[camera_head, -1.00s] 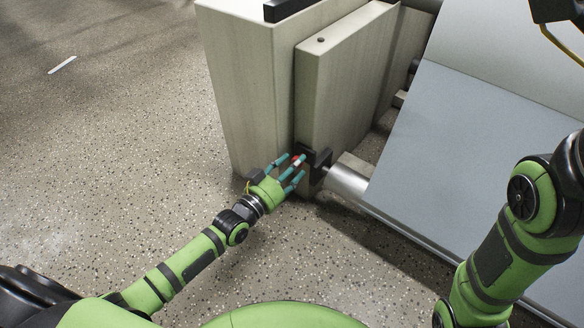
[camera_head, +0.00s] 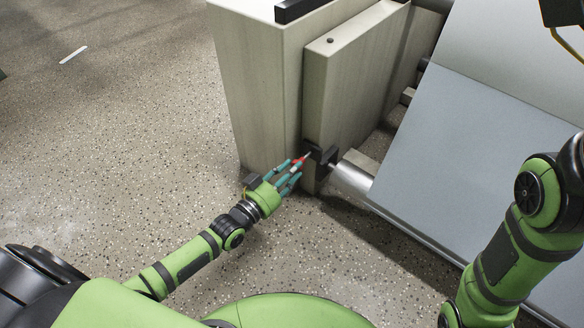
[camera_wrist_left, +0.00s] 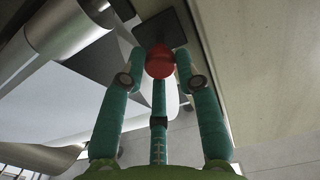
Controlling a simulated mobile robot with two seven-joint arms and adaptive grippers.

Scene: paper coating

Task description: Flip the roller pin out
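The roller pin, with a red knob (camera_head: 299,160), is on the dark bracket at the lower front of the pale machine block. My left gripper (camera_head: 295,169), with teal fingers, reaches it from the lower left. In the left wrist view, the red knob (camera_wrist_left: 159,64) sits between the tips of two side fingers, with the third finger below it. The fingers are drawn in close around the knob and look shut on it. A dark square plate (camera_wrist_left: 160,27) is just beyond. My right arm shows at the right edge of the head view; its fingers are out of view.
A metal roller (camera_head: 351,172) extends right from the dark bracket (camera_head: 325,156). A large grey-blue sheet (camera_head: 465,150) slopes across the right side. The pale machine block (camera_head: 262,85) stands behind my left gripper. The speckled floor (camera_head: 130,130) at left is largely clear.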

